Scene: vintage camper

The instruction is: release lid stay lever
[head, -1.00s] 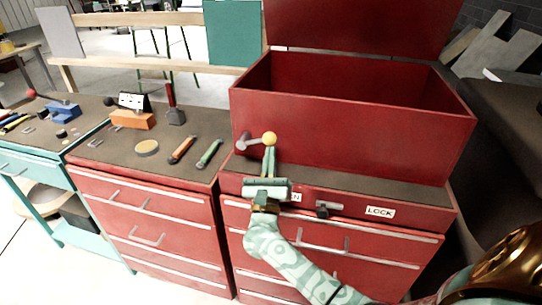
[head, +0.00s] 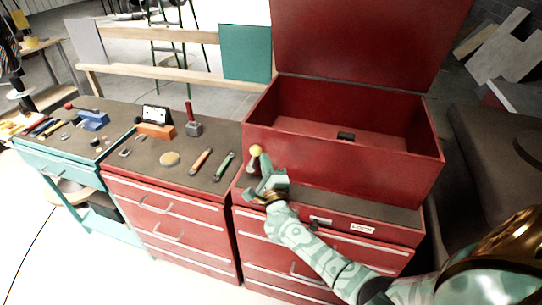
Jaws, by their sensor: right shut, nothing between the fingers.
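The lid stay lever is a short grey rod with a yellow ball knob (head: 256,151), at the front left corner of the red chest (head: 345,165). The chest's red lid (head: 370,40) stands open. My right gripper (head: 264,163) is shut and empty, with its fingertips close beside the knob, on its right. Whether they touch the lever is unclear. The gripper hides part of the lever's surroundings. My left gripper is not in view.
The chest sits on a red drawer cabinet with a LOCK label (head: 362,228). To the left, a workbench holds a green-handled tool (head: 225,166), an orange-handled tool (head: 201,161) and a round tan disc (head: 169,159). A dark padded seat is at right.

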